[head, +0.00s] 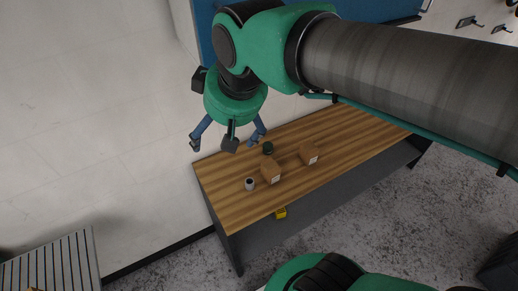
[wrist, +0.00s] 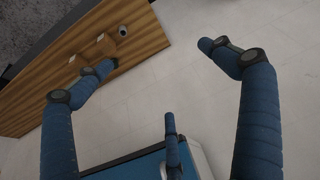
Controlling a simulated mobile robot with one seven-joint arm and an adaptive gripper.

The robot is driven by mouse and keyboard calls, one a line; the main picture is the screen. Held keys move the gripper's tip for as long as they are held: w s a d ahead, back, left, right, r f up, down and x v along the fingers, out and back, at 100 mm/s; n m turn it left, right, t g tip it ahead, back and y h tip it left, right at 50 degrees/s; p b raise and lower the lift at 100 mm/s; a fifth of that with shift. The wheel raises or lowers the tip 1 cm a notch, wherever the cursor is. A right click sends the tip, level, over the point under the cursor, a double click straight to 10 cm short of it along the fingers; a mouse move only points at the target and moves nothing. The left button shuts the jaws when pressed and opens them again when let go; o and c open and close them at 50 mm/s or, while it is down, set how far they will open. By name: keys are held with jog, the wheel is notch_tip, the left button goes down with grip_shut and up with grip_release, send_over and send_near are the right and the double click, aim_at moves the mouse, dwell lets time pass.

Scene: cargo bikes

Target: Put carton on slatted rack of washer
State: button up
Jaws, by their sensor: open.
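Two brown cartons stand on the wooden bench top in the head view, a nearer one (head: 270,173) and one further right (head: 309,154); each has a small pale label. In the wrist view they are small and partly hidden by a finger. A grey slatted surface (head: 50,265), which looks like the slatted rack, shows at the lower left of the head view, cut off by the frame; the washer's body is not clear. My gripper (head: 228,141) is open and empty, its blue fingers spread, above the bench's left end. Its fingers also show in the wrist view (wrist: 158,62).
The wooden bench (head: 230,193) also carries a small light can (head: 250,184) and a dark green round object (head: 267,148), both close to the cartons. Pale wall lies behind; speckled floor (head: 180,265) separates rack and bench.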

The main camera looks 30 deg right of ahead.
jog(key=s+d+f+m, duration=0.2)
jog(key=s+d, duration=0.3)
jog(key=s, duration=0.3)
jog(key=shift+f+m+t+h, duration=0.3)
jog(key=shift+f+m+h, duration=0.1)
jog(key=shift+f, duration=0.15)
jog(key=shift+d+f, duration=0.1)
notch_tip(320, 180, down, 16)
jog(key=b, duration=1.6)
